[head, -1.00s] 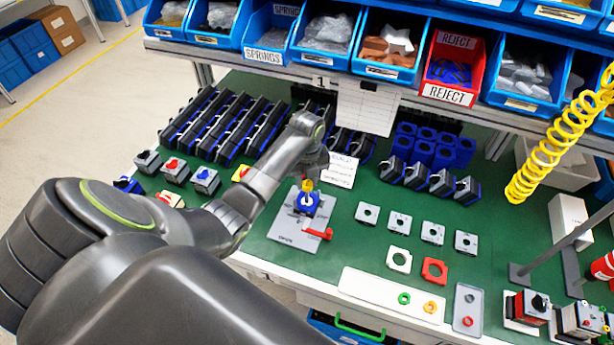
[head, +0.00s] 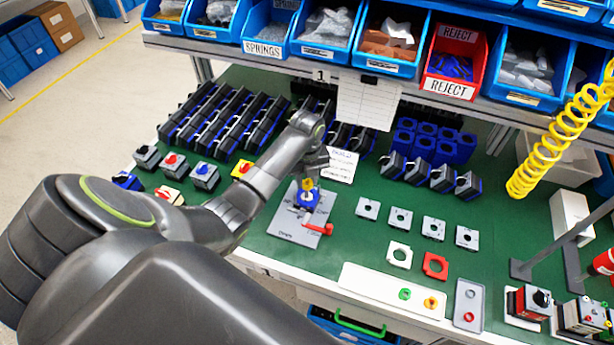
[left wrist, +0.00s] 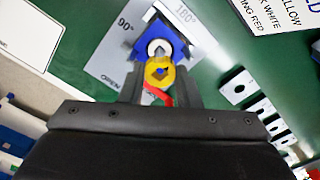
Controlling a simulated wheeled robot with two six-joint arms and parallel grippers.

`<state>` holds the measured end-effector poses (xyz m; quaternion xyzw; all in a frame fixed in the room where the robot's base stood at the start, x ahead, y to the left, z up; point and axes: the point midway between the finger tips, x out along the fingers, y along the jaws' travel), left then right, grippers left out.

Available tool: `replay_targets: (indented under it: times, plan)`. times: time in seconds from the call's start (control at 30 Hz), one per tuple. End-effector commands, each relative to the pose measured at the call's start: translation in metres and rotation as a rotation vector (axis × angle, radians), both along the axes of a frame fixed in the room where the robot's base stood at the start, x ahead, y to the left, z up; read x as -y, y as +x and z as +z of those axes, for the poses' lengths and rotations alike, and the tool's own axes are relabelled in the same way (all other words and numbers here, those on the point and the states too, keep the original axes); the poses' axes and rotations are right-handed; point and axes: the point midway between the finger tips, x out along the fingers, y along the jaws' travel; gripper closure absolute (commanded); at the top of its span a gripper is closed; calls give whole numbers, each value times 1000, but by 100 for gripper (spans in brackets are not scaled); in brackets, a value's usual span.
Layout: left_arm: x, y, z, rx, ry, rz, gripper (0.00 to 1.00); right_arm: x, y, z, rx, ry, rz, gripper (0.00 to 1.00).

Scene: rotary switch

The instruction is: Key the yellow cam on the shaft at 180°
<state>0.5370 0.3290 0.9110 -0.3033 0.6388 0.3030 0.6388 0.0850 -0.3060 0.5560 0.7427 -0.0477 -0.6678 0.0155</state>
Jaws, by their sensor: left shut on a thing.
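My left gripper (left wrist: 160,84) is shut on the yellow cam (left wrist: 160,72), a ring with a dark hole. In the head view the cam (head: 308,184) shows just above the blue switch body (head: 311,201). In the left wrist view the blue body (left wrist: 178,47) has a pale round shaft (left wrist: 158,46) in its middle. The cam's ring lies just below the shaft in that picture and appears apart from it. The grey plate (left wrist: 104,66) around the body carries the marks 90°, 180° and OPEN. My right gripper is in neither view.
A red lever (head: 318,229) sits at the plate's right side and partly shows behind the cam. Grey square plates (head: 400,219) lie to the right. Switch units (head: 204,176) stand to the left.

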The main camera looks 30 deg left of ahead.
Motion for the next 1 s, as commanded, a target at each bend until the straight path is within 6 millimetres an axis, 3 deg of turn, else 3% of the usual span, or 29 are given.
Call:
replay_targets:
  times: [0.53, 0.57, 0.73, 1.0]
  plan:
    - [0, 0, -18, -1, 0, 0, 92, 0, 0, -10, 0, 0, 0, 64]
    - [0, 0, -17, -1, -1, -1, 69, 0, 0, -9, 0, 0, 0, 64]
    - [0, 0, -17, 0, 0, 0, 47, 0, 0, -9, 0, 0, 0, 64]
    - [0, 0, -16, 0, 0, 0, 45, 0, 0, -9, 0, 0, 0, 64]
